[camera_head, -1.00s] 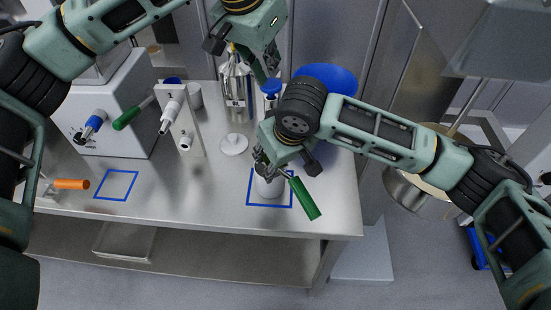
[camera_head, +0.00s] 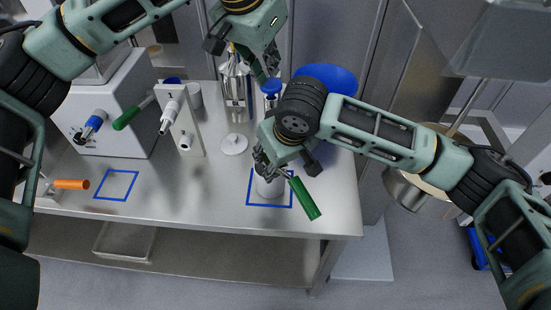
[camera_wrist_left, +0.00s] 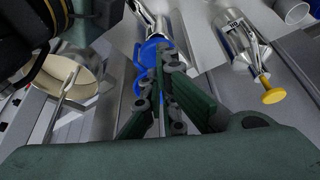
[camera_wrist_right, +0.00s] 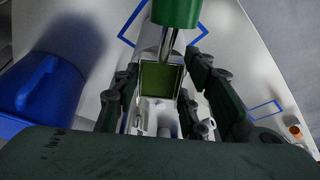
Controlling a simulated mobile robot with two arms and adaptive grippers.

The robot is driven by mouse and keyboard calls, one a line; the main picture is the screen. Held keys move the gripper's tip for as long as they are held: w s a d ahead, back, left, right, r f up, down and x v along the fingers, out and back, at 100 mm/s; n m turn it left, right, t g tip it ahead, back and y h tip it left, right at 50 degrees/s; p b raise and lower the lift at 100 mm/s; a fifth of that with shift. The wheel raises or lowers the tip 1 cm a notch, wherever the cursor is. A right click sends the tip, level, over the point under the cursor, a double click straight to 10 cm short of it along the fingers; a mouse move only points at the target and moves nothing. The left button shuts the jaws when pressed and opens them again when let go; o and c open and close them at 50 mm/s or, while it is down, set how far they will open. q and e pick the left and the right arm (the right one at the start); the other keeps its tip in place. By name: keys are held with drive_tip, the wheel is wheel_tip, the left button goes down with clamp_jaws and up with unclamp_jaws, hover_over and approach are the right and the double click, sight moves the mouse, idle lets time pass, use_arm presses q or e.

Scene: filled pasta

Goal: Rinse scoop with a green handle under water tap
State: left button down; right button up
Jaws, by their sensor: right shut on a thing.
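My right gripper (camera_head: 272,165) is shut on a metal tool with a green handle (camera_head: 304,198), over the blue-outlined square at the table's right end. In the right wrist view, the green handle (camera_wrist_right: 177,12) leads by a metal shaft to a square metal piece (camera_wrist_right: 160,80) with a green face between the fingers. Another green handle (camera_head: 127,117) is by the white panel. My left gripper (camera_head: 266,66) is raised near the back; its fingers (camera_wrist_left: 163,62) look together with nothing visibly held.
A white machine (camera_head: 112,105) with a blue-ended knob stands left, beside a white panel (camera_head: 188,128) with nozzles. A large pot (camera_head: 420,190) is right. The table's front middle is clear.

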use_arm(q)
drive_tip(key=shift+f, duration=0.15)
drive_tip(key=shift+f, duration=0.95)
idle(1.2)
idle(0.9)
drive_tip(key=shift+r, duration=3.55)
drive_tip(key=shift+r, duration=0.1)
use_arm(e)
drive_tip(key=shift+s+d, duration=0.1)
